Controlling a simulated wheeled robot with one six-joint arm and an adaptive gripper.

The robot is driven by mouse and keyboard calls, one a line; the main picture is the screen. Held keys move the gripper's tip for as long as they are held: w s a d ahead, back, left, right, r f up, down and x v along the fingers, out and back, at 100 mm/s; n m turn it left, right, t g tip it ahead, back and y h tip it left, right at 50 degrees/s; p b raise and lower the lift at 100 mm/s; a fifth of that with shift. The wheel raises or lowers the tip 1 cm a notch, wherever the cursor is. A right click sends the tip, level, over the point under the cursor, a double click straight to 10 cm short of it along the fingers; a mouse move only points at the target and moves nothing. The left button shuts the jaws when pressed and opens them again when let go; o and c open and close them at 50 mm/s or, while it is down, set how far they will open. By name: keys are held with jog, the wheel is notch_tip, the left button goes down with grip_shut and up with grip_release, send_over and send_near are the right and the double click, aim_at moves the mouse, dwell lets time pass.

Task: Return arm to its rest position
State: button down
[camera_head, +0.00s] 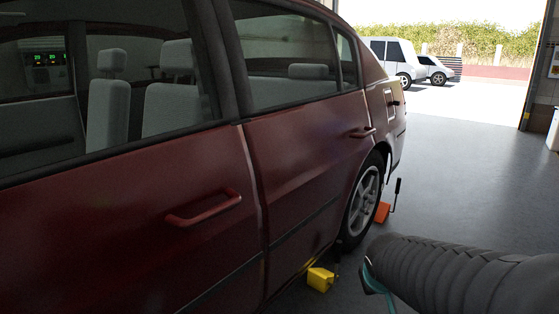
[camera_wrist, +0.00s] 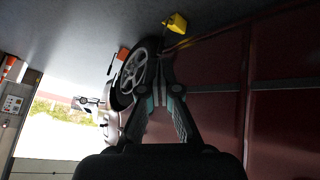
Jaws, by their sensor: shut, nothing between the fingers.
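My gripper (camera_wrist: 164,90) is in the middle of the wrist view, its two fingers drawn together and empty. It points toward the side of the dark red car (camera_wrist: 285,110), with the rear wheel (camera_wrist: 133,72) just beyond the fingers in the picture. I cannot tell the exact gap. In the head view my dark ribbed arm reaches in from the lower right, and the fingers are not clearly visible there. The car (camera_head: 120,240) fills the left of the head view.
A yellow block (camera_head: 320,279) and an orange block (camera_head: 382,212) with an upright black handle stand on the floor by the rear wheel (camera_head: 363,200). The grey floor (camera_head: 460,160) to the right is clear toward the open garage door, with parked white vehicles (camera_head: 395,58) outside.

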jog(key=s+a+r+y, duration=0.1)
jog(key=s+a+r, duration=0.1)
jog(key=s, duration=0.7)
jog(key=s+a+r+m+g+y, duration=0.1)
jog(key=s+a, duration=0.1)
jog(key=s, duration=0.7)
jog(key=shift+a+r, duration=0.35)
